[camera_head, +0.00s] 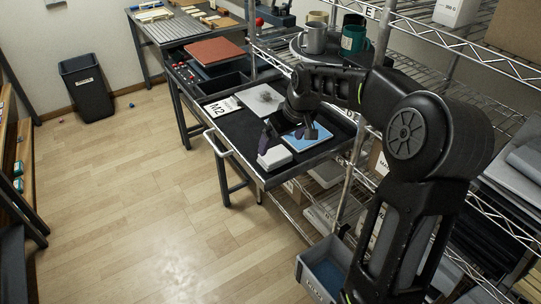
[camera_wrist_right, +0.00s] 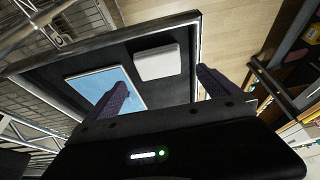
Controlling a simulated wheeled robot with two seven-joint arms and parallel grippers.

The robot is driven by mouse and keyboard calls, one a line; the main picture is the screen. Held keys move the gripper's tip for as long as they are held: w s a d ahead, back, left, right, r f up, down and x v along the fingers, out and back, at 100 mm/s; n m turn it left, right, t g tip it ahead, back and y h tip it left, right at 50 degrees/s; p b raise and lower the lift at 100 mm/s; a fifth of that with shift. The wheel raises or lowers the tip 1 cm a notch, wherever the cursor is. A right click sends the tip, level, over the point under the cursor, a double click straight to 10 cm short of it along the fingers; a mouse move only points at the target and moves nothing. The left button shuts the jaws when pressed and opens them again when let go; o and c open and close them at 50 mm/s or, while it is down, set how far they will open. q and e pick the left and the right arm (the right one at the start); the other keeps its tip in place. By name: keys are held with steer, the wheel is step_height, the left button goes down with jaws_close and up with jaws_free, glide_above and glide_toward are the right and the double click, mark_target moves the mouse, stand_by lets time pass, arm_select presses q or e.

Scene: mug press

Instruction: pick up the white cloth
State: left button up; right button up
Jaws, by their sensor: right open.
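The white cloth (camera_head: 274,158) is a small folded pad lying on the black tray-like tabletop (camera_head: 236,138), near its front edge. In the right wrist view the white cloth (camera_wrist_right: 158,63) lies flat ahead of the fingertips. My right gripper (camera_head: 289,132) is open over the tabletop, behind the cloth and apart from it. In the right wrist view the gap between its fingers (camera_wrist_right: 162,80) is empty, with the cloth beyond it. My left gripper is not in view.
A light blue rectangle with a pale border (camera_wrist_right: 102,86) lies beside the cloth. A grey sheet (camera_head: 260,99) and an M2 label (camera_head: 222,107) lie farther back. A wire shelf (camera_head: 415,52) with mugs stands at the right.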

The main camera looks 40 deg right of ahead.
mark_target(275, 154)
steer(key=shift+x, duration=1.35)
steer(key=shift+w+f+p, duration=0.2)
steer(key=shift+f+p, duration=0.05)
steer(key=shift+p, duration=0.1)
steer(key=p+x, duration=0.1)
steer(key=x, duration=0.3)
steer(key=shift+w+d+f, duration=0.15)
steer(key=shift+w+f, duration=0.05)
steer(key=shift+c, duration=0.3)
steer(key=c, duration=1.1)
